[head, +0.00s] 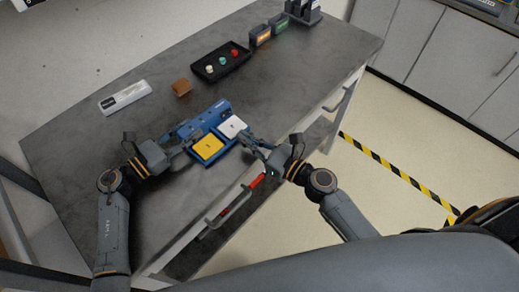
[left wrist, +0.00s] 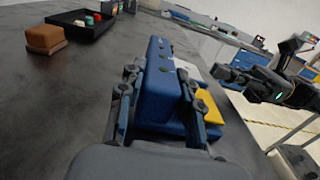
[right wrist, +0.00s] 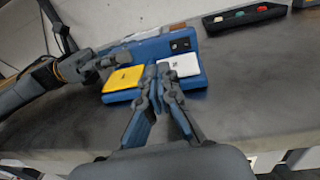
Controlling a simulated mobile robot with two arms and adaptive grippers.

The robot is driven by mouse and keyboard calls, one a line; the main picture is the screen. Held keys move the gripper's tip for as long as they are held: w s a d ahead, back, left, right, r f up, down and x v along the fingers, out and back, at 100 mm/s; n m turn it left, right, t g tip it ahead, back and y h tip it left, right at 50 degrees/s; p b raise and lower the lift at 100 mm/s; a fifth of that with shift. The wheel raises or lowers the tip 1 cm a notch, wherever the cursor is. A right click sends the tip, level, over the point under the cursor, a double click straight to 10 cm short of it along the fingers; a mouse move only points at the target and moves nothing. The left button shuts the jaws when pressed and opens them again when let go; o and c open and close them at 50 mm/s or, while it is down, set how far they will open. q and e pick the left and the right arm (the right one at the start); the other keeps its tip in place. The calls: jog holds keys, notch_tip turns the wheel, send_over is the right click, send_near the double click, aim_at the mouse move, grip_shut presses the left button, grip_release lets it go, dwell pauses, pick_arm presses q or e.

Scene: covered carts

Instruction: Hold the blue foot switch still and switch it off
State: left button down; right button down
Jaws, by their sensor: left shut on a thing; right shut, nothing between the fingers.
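The blue foot switch (head: 197,122) lies on the dark cart top, with a yellow pedal (head: 207,147) and a white pedal (head: 232,126). Both pedals also show in the right wrist view, yellow (right wrist: 122,79) and white (right wrist: 182,65). My left gripper (head: 180,147) is shut on the left end of the switch; its fingers straddle the blue body (left wrist: 158,85) in the left wrist view. My right gripper (head: 252,144) is shut and empty at the front edge of the switch, near the white pedal. In its own view its fingertips (right wrist: 157,72) overlap the gap between the pedals; contact is unclear.
A black tray (head: 240,65) with several coloured knobs, a brown block (head: 181,88) and a white device (head: 124,97) lie behind the switch. Small display boxes (head: 261,36) stand at the far end. The cart's drawer handle (head: 228,207) juts out in front.

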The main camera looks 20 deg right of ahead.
pick_arm(q)
jog(key=shift+a, duration=0.1)
pick_arm(e)
jog(key=shift+s+a+v, duration=0.15)
jog(key=shift+v, duration=0.75)
jog(key=shift+s+a+v, duration=0.1)
jog(key=shift+a+v, duration=0.1)
jog(key=shift+v, duration=0.7)
jog(key=shift+s+a+v, duration=0.15)
jog(key=shift+v, duration=0.75)
pick_arm(q)
jog(key=c, duration=0.8)
grip_release()
